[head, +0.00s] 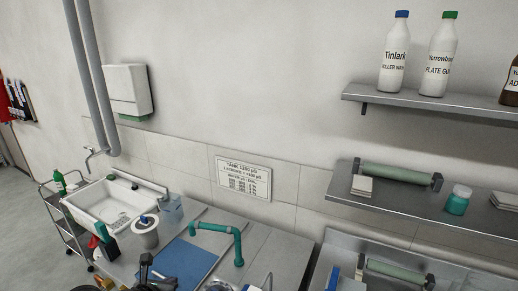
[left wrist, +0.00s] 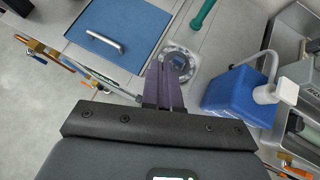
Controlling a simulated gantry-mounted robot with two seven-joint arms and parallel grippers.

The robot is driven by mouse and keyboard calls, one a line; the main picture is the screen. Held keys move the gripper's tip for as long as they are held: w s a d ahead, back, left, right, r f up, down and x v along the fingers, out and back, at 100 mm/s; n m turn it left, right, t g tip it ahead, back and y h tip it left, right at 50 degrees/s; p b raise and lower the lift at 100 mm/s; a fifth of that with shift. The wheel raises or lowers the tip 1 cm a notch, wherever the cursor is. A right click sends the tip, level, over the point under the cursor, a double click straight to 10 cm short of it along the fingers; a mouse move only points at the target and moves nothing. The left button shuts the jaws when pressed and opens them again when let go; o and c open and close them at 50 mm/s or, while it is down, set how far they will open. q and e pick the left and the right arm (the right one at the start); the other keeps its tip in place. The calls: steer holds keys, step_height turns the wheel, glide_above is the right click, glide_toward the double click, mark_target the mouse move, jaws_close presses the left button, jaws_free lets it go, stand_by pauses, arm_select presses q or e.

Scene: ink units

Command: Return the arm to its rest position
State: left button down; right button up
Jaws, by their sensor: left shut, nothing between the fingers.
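My left gripper (left wrist: 164,88) is shut and empty, its two dark fingers together in the left wrist view, above the edge of the worktop near a round metal fitting (left wrist: 180,60). My right gripper is not in view.
A blue jug (left wrist: 238,95) with a white spout stands right of the fingers. A teal pipe (head: 215,228) rises from the worktop. A white sink (head: 112,204) is at left. Shelves with bottles (head: 397,56) and a roller (head: 398,173) are at right.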

arm_select(q)
steer(key=s+d+f+g+h, duration=0.1)
steer(key=s+d+f+g, duration=0.1)
steer(key=s+d+f, duration=0.45)
steer(key=s+d+f+g+h, duration=0.1)
steer(key=s+d+f+g, duration=0.15)
steer(key=s+f, duration=0.65)
steer(key=s+d+f+n+h, duration=0.3)
steer(key=s+d+n, duration=0.4)
steer(key=s+d, duration=0.65)
steer(key=s+a+r+n+g+y, duration=0.1)
steer(key=s+a+r+n+y, duration=0.15)
steer(key=a+n, duration=0.55)
steer(key=s+a+r+n+y, duration=0.1)
steer(key=s+a+n, duration=0.3)
steer(key=n, duration=0.7)
steer(key=s+a+r+n+g+y, duration=0.1)
steer(key=a+r+n+y, duration=0.1)
steer(key=a+n, duration=0.65)
step_height(320, 180, up, 22)
steer(key=p, duration=2.2)
steer(key=shift+d+r+n+p, duration=0.25)
steer(key=shift+d+n+p, duration=0.05)
steer(key=shift+d+n, duration=0.1)
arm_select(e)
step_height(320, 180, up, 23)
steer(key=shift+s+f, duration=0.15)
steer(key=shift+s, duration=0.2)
